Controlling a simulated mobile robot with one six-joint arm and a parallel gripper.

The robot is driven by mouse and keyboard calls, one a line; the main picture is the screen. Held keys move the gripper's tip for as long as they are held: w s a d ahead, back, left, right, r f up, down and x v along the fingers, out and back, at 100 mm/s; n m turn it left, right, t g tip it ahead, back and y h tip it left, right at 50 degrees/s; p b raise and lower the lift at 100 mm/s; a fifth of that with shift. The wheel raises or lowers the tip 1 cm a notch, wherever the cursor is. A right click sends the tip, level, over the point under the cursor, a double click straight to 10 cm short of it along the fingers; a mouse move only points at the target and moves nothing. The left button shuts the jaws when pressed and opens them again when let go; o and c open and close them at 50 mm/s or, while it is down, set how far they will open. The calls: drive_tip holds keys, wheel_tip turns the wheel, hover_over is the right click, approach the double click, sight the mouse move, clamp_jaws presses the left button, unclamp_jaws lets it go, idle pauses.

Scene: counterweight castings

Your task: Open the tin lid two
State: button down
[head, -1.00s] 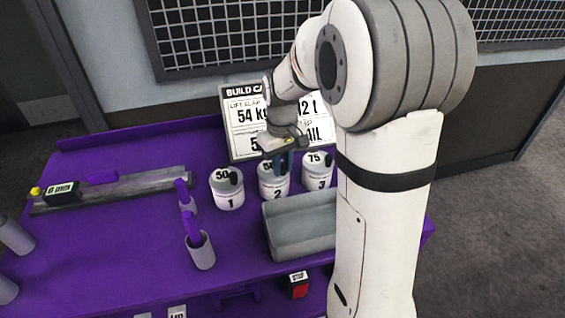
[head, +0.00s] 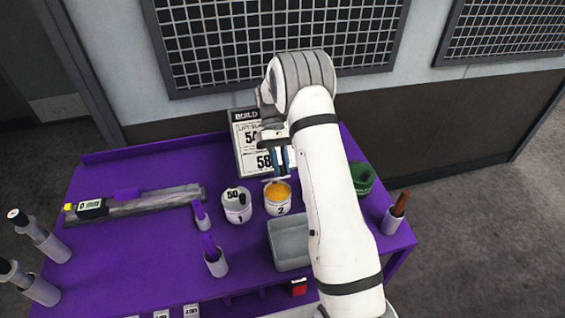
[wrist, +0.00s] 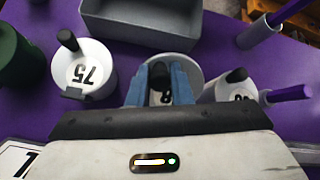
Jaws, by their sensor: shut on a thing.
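Tin two (head: 278,205) stands on the purple bench in the head view, its top uncovered and an orange filling showing. My gripper (head: 281,157) is above it, with its blue fingers shut on the dark knob of the tin's lid. The lid (head: 275,179) shows as a thin pale disc raised just above the tin's rim. In the wrist view, my gripper (wrist: 160,84) has the knob between its fingers, and part of the lid's number (wrist: 159,99) shows.
Lidded tin one (head: 237,207) stands just left. Lidded tin three (wrist: 84,70) shows in the wrist view; my arm hides it from the head. A grey tray (head: 288,245) lies in front. A sign (head: 246,135) stands behind. A green object (head: 362,178) is at right.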

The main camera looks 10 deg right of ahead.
drive_tip(key=shift+w+r+g+p, duration=0.15)
drive_tip(key=shift+w+g+p, duration=0.9)
drive_tip(key=shift+g, duration=0.35)
